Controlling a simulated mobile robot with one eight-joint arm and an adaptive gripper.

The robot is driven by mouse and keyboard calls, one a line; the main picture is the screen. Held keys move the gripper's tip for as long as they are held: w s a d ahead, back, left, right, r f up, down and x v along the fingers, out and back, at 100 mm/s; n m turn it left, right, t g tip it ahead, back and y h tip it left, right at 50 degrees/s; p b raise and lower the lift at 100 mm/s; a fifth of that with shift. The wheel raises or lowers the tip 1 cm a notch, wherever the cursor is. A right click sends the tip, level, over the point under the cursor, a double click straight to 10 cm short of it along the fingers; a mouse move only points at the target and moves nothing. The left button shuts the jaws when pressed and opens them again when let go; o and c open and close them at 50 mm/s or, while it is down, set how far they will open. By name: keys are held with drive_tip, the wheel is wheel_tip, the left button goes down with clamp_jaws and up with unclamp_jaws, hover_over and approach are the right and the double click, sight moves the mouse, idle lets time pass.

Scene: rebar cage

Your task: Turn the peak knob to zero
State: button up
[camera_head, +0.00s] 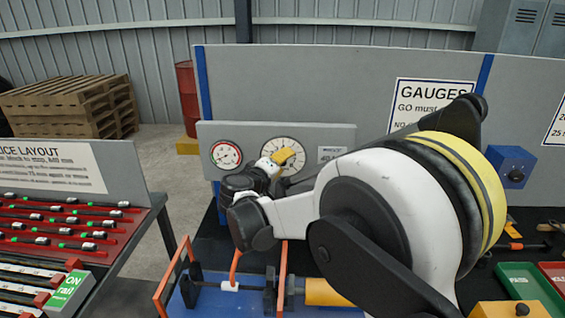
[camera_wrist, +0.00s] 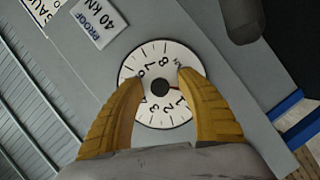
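A white round dial (camera_wrist: 160,52) with black numbers fills the middle of the wrist view. A small dark round knob (camera_wrist: 160,87) sits at its centre. My gripper (camera_wrist: 160,76) has its two yellow fingers spread in front of the dial, one on each side of the knob. A gap shows between each finger and the knob. The fingers hide parts of the dial's sides. In the head view the dial (camera_head: 293,145) is on a grey panel (camera_head: 230,133), partly covered by my gripper (camera_head: 284,155). The pointer's reading is not clear.
A smaller red-rimmed gauge (camera_head: 226,154) is left of the dial. A proof label (camera_head: 331,154) is to its right, and also shows in the wrist view (camera_wrist: 98,20). A bench rig with orange bars (camera_head: 283,275) stands below. A blue box with a black knob (camera_head: 514,167) is at right.

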drive_tip(key=shift+s+a, duration=0.1)
drive_tip(key=shift+s+a+r, duration=0.1)
drive_tip(key=shift+s+a, duration=0.05)
drive_tip(key=shift+s, duration=0.15)
drive_tip(key=v, duration=1.1)
drive_tip(key=d+f+n+t+y+p, duration=0.2)
drive_tip(key=d+t+y+p, duration=0.1)
drive_tip(key=d+y+p, duration=0.15)
drive_tip(key=shift+y, duration=0.45)
drive_tip(key=w+b, duration=0.1)
drive_tip(key=w, duration=0.9)
drive_tip(key=shift+w+f, duration=0.15)
drive_tip(key=shift+w, duration=0.15)
